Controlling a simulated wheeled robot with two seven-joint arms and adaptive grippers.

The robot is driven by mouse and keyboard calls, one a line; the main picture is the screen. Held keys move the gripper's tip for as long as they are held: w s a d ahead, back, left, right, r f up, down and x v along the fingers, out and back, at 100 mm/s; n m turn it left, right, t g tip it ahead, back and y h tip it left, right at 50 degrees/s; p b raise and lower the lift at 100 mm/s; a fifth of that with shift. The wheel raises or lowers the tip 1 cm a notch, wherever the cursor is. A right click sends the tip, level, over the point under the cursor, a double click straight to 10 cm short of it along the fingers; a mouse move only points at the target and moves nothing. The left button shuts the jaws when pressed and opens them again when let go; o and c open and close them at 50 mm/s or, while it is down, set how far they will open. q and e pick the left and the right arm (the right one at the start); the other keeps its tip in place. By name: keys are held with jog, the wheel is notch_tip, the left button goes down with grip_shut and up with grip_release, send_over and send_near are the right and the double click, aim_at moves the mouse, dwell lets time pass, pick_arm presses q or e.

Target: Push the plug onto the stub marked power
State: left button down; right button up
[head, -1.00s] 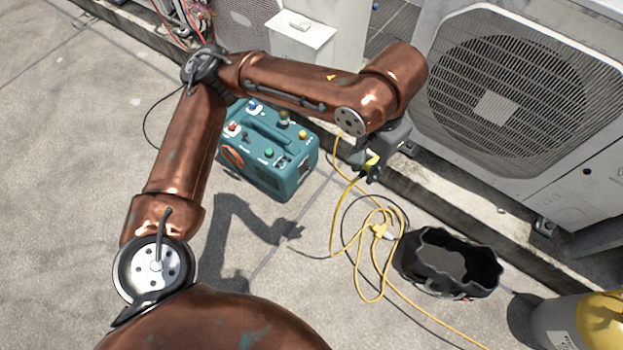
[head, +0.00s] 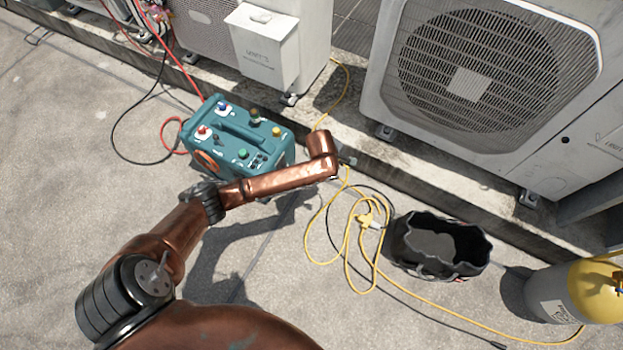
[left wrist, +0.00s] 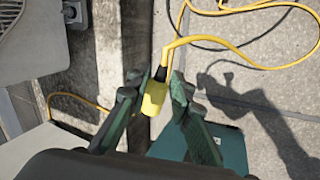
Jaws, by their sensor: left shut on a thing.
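My left gripper (left wrist: 156,84) is shut on a yellow plug (left wrist: 154,97) with a black collar; a yellow cord runs up from it in the left wrist view. In the head view the gripper (head: 346,158) is mostly hidden behind my copper wrist, right of the teal machine, and the plug is hidden. The teal machine (head: 205,160) stands on the ground with coloured knobs and fittings on top; part of it (left wrist: 235,150) shows below the gripper in the left wrist view. The labels are too small to read, so I cannot tell which stub is marked power. My right gripper is out of view.
Yellow cord lies looped on the ground around a yellow connector (head: 367,220). A black open bag (head: 408,262) and a yellow-topped cylinder (head: 590,292) stand right. Condensers (head: 548,100) line a kerb behind. Red and black hoses lie left of the machine.

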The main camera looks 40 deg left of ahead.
pick_arm(q)
jog(key=s+a+f+n+t+y+b, duration=0.1)
jog(key=s+a+f+n, duration=0.1)
jog(key=s+a+f, duration=0.6)
jog(key=a+f, duration=0.3)
jog(key=f, duration=0.1)
jog(key=shift+s+a+f+n, duration=0.15)
jog(key=shift+s+f+n, duration=0.2)
jog(key=shift+s+n, duration=0.05)
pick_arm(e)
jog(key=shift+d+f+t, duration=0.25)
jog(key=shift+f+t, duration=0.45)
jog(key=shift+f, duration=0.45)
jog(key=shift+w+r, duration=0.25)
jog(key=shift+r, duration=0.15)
pick_arm(q)
jog(key=shift+s+a+p, duration=0.2)
jog(key=shift+a+p, duration=0.2)
jog(key=shift+a, duration=0.35)
jog(key=shift+s+a+p, duration=0.15)
jog(key=shift+a+p, duration=0.2)
jog(key=shift+a, duration=0.35)
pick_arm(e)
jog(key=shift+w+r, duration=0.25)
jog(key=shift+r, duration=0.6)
pick_arm(q)
jog(key=c, duration=1.6)
grip_release()
jog(key=shift+d, duration=0.1)
